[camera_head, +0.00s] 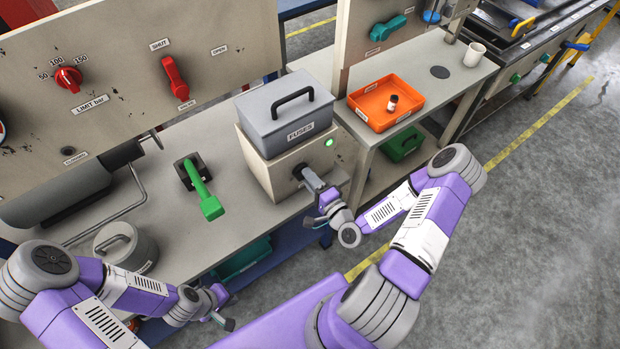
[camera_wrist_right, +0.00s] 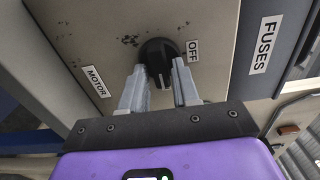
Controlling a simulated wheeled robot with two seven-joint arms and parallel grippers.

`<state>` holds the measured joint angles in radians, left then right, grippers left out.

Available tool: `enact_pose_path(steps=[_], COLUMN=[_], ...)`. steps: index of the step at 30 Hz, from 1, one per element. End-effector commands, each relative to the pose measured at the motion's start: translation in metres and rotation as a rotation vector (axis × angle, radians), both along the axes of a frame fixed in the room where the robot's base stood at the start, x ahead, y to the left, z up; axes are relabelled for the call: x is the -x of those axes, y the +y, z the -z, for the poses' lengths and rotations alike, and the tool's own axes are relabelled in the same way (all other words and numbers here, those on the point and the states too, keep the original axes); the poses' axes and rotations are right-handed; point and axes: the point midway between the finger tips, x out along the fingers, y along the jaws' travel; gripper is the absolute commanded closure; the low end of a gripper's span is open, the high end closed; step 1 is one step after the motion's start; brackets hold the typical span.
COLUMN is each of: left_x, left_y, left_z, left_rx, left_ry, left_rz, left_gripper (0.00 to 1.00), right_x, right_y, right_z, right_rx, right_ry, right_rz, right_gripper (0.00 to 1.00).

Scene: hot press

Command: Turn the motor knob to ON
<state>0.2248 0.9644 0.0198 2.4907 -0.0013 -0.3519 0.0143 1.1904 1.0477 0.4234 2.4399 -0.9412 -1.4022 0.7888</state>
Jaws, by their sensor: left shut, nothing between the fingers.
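The motor knob is black and round with a raised grip bar. It sits on the beige box front under the fuses case, and shows in the right wrist view (camera_wrist_right: 160,62) and as a dark spot in the head view (camera_head: 299,171). A MOTOR label (camera_wrist_right: 96,82) and an OFF label (camera_wrist_right: 193,50) are beside it; I see no ON label. My right gripper (camera_wrist_right: 159,84) is open, its fingers on either side of the knob's lower part, with gaps visible. In the head view it reaches the box front (camera_head: 308,178). My left gripper (camera_head: 228,322) is shut and empty at lower left, away from the knob.
A green lever (camera_head: 205,195) and a round grey lidded pot (camera_head: 125,248) are on the bench. An orange tray (camera_head: 386,102) is to the right.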

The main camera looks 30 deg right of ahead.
Motion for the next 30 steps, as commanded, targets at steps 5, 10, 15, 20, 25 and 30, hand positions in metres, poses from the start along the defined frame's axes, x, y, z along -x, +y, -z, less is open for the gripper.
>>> enact_pose_path(steps=[5, 10, 15, 20, 25, 30], left_x=[0.0, 0.0, 0.0, 0.0, 0.0, 0.0], left_y=[0.0, 0.0, 0.0, 0.0, 0.0, 0.0], left_z=[0.0, 0.0, 0.0, -0.001, -0.006, -0.008], left_rx=[0.0, 0.0, 0.0, 0.0, 0.0, 0.0], left_ry=[0.0, 0.0, 0.0, 0.0, 0.0, 0.0], left_rz=[0.0, 0.0, 0.0, 0.0, 0.0, 0.0], left_gripper=[1.0, 1.0, 1.0, 1.0, 1.0, 1.0], right_x=[0.0, 0.0, 0.015, 0.043, 0.066, 0.075], right_y=[0.0, -0.001, -0.002, -0.005, -0.006, -0.006], right_z=[0.0, 0.0, 0.0, 0.001, -0.001, -0.001], right_rx=[0.002, 0.003, 0.003, 0.001, 0.002, 0.002], right_ry=[-0.001, -0.001, 0.001, 0.003, 0.002, -0.001], right_rz=[0.001, 0.001, 0.003, 0.005, 0.004, 0.001], right_gripper=[0.55, 0.55, 0.55, 0.55, 0.55, 0.55])
